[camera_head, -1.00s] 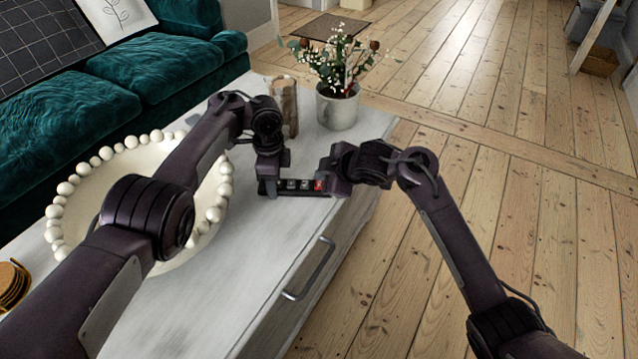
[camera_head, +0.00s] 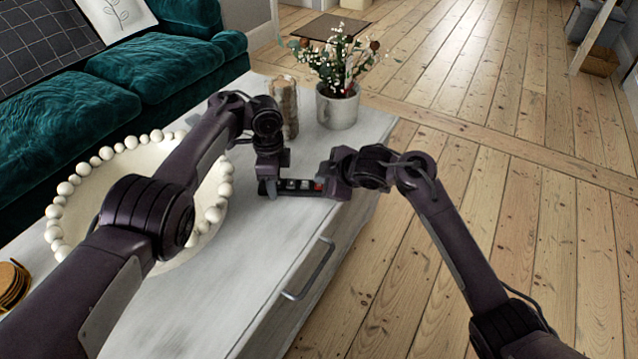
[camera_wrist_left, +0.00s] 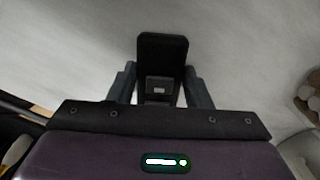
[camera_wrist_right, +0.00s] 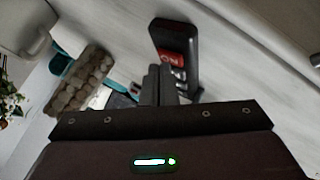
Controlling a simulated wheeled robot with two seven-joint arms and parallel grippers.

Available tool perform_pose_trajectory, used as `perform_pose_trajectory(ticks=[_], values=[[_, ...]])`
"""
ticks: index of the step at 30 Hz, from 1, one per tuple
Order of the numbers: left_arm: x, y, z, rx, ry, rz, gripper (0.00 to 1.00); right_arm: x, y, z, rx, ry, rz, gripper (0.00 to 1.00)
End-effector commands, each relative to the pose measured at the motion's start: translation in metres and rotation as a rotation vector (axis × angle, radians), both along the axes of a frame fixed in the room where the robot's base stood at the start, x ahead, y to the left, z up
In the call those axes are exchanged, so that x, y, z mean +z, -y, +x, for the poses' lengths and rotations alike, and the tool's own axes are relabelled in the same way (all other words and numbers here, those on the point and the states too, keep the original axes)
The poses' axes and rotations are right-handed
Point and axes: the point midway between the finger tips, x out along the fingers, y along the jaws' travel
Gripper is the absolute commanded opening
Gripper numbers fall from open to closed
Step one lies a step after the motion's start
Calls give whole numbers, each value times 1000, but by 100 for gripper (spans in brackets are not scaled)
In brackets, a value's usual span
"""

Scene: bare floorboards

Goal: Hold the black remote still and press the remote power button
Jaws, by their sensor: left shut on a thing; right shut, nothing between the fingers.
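The black remote (camera_head: 292,187) is at the right side of the white table, with grey buttons and a red power button (camera_head: 318,184) at its right end. My left gripper (camera_head: 270,186) is shut on its left end; the left wrist view shows the remote (camera_wrist_left: 162,48) between the fingers (camera_wrist_left: 160,88). My right gripper (camera_head: 325,186) is shut and empty at the red-button end. In the right wrist view, its closed fingertips (camera_wrist_right: 159,70) are right beside the red button (camera_wrist_right: 169,57) on the remote (camera_wrist_right: 175,33); contact cannot be told.
A plant in a grey pot (camera_head: 338,106) and a wooden log-like vase (camera_head: 284,106) stand behind the grippers. A white bowl with a beaded rim (camera_head: 62,188) is under my left arm. The table's drawer handle (camera_head: 310,270) is at front. Floor lies open to the right.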

Motion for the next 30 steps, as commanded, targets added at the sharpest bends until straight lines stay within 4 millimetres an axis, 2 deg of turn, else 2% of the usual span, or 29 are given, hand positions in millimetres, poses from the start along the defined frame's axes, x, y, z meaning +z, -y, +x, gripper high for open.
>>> perform_pose_trajectory(ticks=[22, 30], values=[[0, 0, 0, 0, 1, 0, 19, -7, 0, 0, 1, -1, 0, 0], [0, 0, 0, 0, 1, 0, 19, 1, 0, 0, 1, 0, -1, 0]])
